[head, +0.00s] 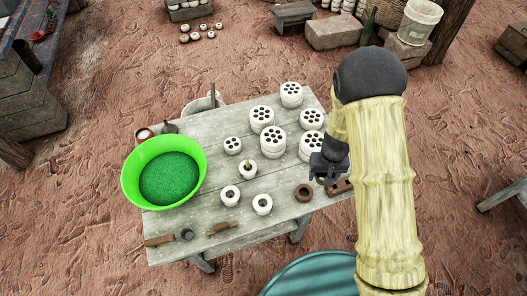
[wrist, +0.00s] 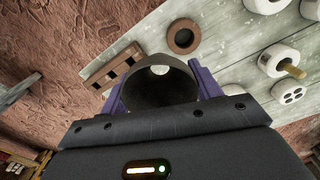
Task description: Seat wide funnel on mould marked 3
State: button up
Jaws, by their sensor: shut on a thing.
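My gripper (wrist: 154,90) is shut on a dark, hollow funnel (wrist: 160,88). In the wrist view I look into its wide mouth, and a small pale opening shows at its far end. In the head view my gripper (head: 326,176) is above the table's right part, and the funnel is mostly hidden there. White round moulds stand on the table: several with many holes (head: 262,114), and some with one opening, at the front (head: 262,204) and front left (head: 230,195). Another (head: 246,168) has a tan peg in it. No mark 3 is readable.
A brown ring (head: 304,193) lies just left of my gripper, near a brown slotted wooden piece (wrist: 115,66). A green basin (head: 129,184) of green granules fills the table's left.

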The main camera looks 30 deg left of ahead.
jog(key=w+d+f+m, duration=0.1)
jog(key=w+d+m, duration=0.1)
jog(key=d, duration=0.8)
jog(key=w+d+f+m, duration=0.1)
jog(key=w+d+m, duration=0.2)
jog(key=d, duration=0.8)
jog(key=shift+d+f+m, duration=0.3)
jog(key=shift+m, duration=0.1)
jog(key=shift+d, duration=0.15)
